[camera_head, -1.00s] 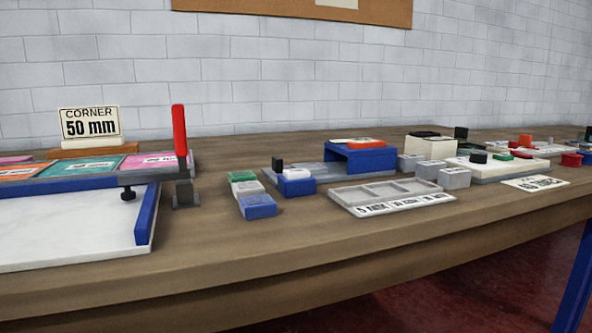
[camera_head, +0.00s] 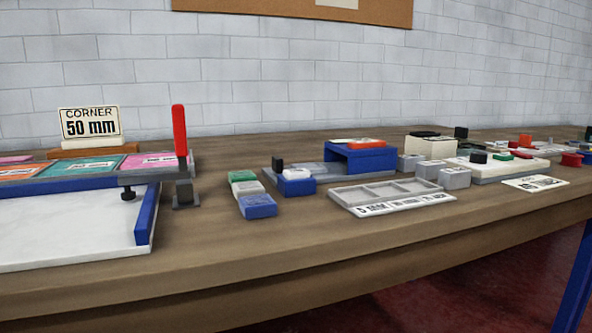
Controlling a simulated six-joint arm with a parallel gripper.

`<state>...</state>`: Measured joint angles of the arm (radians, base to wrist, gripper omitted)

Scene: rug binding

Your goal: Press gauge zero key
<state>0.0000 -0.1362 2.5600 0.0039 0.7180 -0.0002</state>
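My gripper is not in view. No part is clearly marked as a gauge or a zero key, and the lettering on most small parts is too small to read. A grey-based fixture stands mid-table with a blue arch (camera_head: 358,161) that has an orange piece on top. At its left end are a blue block (camera_head: 297,187) with a white top and a small black upright piece (camera_head: 277,165). Further right, a white flat unit (camera_head: 490,170) carries small black, green and red parts. I cannot tell which of these is the gauge.
A pale tray (camera_head: 391,196) with compartments and labels lies at the table's front. Green, white and blue blocks (camera_head: 258,206) sit left of it. A red-handled clamp (camera_head: 181,140) stands by a blue-edged white board (camera_head: 70,228). The front wood strip (camera_head: 300,255) is clear.

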